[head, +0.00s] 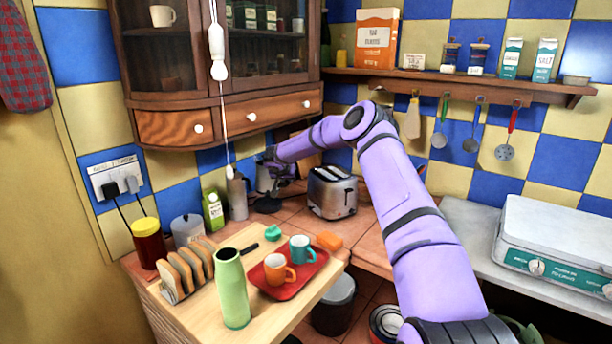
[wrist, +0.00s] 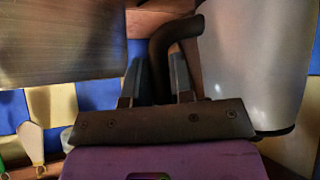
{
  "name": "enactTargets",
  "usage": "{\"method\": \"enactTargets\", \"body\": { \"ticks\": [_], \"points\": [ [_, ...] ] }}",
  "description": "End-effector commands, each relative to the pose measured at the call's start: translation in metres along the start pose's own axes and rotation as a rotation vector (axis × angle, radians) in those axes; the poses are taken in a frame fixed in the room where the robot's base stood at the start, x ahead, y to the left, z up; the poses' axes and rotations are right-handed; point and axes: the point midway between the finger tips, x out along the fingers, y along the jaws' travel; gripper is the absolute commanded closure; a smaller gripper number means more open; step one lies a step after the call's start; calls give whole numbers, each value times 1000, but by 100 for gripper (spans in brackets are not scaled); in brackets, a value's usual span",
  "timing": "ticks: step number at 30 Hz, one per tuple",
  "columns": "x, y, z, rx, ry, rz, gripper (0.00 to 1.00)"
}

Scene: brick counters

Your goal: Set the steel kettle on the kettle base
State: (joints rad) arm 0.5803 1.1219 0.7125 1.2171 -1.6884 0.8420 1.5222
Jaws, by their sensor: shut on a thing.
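The steel kettle (head: 263,178) is at the back of the counter, below the wall cabinet. In the wrist view its pale, shiny body (wrist: 255,60) fills the right side, with a dark curved handle (wrist: 172,42) beside it. My gripper (head: 276,168) is shut on this handle; its fingers (wrist: 157,82) lie on either side of it in the wrist view. The kettle looks upright. A dark round disc, apparently the kettle base (head: 268,205), lies on the counter just below the kettle. My gripper partly hides the kettle, and I cannot tell whether kettle and base touch.
A toaster (head: 332,192) stands right of the kettle. A grey steel canister (head: 237,196) and a green bottle (head: 213,210) stand to its left. The wall cabinet (head: 215,122) hangs above, with a pull cord in front. A red tray (head: 290,278) with cups is nearer.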

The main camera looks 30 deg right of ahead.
Motion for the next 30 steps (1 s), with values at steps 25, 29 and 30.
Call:
{"method": "enactTargets", "body": {
  "ticks": [25,29,30],
  "points": [
    [31,-25,38,10,1,8,100],
    [36,-26,44,10,2,7,100],
    [37,-26,44,10,2,7,100]
  ]
}}
